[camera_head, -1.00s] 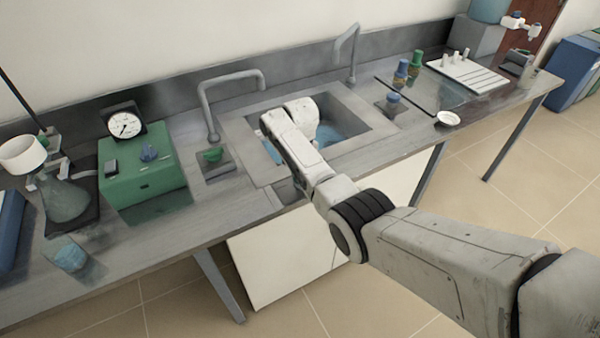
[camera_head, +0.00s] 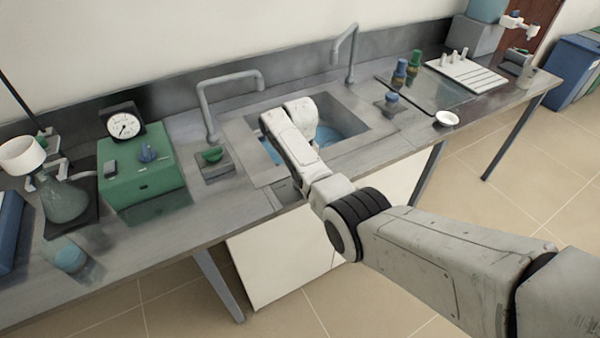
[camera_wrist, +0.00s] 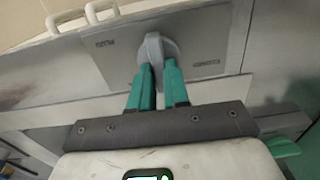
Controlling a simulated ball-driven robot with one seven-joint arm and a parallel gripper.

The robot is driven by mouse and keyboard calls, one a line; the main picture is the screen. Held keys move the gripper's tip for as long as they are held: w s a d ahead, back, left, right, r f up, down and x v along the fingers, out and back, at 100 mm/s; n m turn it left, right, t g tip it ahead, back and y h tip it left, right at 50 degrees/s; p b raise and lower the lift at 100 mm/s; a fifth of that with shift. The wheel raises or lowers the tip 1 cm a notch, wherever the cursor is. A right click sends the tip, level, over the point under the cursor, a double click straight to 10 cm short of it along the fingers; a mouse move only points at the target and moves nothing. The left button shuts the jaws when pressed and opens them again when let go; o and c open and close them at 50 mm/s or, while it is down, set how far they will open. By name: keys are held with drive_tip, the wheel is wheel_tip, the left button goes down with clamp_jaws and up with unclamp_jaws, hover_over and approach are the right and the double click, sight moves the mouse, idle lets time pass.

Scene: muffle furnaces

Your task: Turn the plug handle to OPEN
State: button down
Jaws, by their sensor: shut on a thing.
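In the wrist view, a rounded grey handle (camera_wrist: 153,45) stands on a flat metal plate (camera_wrist: 205,45). The plate has small dark lettering at its left, which looks like "PLUG", and a small label at its right that is too blurred to read. My gripper (camera_wrist: 158,72) has two teal fingers, shut on the handle from either side. The handle's grip points roughly toward my gripper, nearly square to the plate's long side. In the head view, my pale wrist (camera_head: 296,135) is over the sink area and hides the gripper and handle.
A sink (camera_head: 355,133) with blue water lies under my wrist, with a grey faucet (camera_head: 210,100) and another behind. A green box (camera_head: 145,185) with a dial gauge stands further left.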

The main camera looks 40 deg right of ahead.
drive_tip(key=c, duration=1.1)
unclamp_jaws()
wheel_tip(320, 180, up, 11)
drive_tip(key=shift+b, duration=0.45)
drive_tip(key=shift+f, duration=0.1)
